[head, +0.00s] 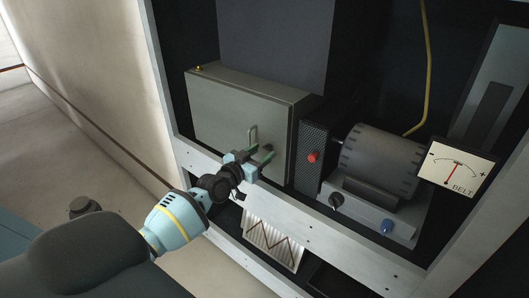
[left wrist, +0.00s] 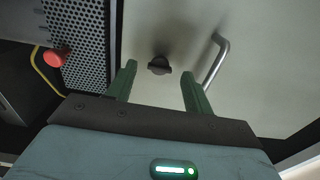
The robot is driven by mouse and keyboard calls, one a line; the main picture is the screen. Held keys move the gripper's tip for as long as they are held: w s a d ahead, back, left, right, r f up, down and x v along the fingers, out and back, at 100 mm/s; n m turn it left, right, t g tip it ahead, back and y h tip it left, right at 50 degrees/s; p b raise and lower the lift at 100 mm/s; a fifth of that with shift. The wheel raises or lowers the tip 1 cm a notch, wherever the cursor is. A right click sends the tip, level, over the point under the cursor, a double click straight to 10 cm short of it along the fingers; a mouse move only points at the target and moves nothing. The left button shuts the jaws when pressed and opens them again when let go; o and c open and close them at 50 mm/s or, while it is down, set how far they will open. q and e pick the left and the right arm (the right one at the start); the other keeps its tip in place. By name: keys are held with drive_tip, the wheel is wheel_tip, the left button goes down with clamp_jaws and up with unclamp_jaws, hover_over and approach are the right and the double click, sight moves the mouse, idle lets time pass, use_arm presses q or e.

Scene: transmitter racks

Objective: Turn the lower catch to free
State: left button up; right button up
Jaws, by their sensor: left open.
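A grey metal box (head: 235,105) has a bar handle (head: 252,132) on its front. A small dark knob-like catch (left wrist: 159,65) shows on that front in the left wrist view, beside the handle (left wrist: 217,62). Its exact turned position is hard to tell. In the head view the catch is small and partly masked by my gripper. My left gripper (head: 253,157) is open in front of the lower part of the box. In the left wrist view its green fingers (left wrist: 158,85) spread to either side of the catch, with nothing between them. My right gripper is not in view.
A perforated panel with a red knob (head: 313,156) stands right of the box. A pale rack rail (head: 290,215) crosses below the box.

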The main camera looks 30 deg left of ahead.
use_arm(q)
drive_tip(key=shift+w, duration=0.65)
drive_tip(key=shift+w+d, duration=0.1)
drive_tip(key=shift+w, duration=0.05)
drive_tip(key=c, duration=1)
drive_tip(key=shift+o, duration=0.2)
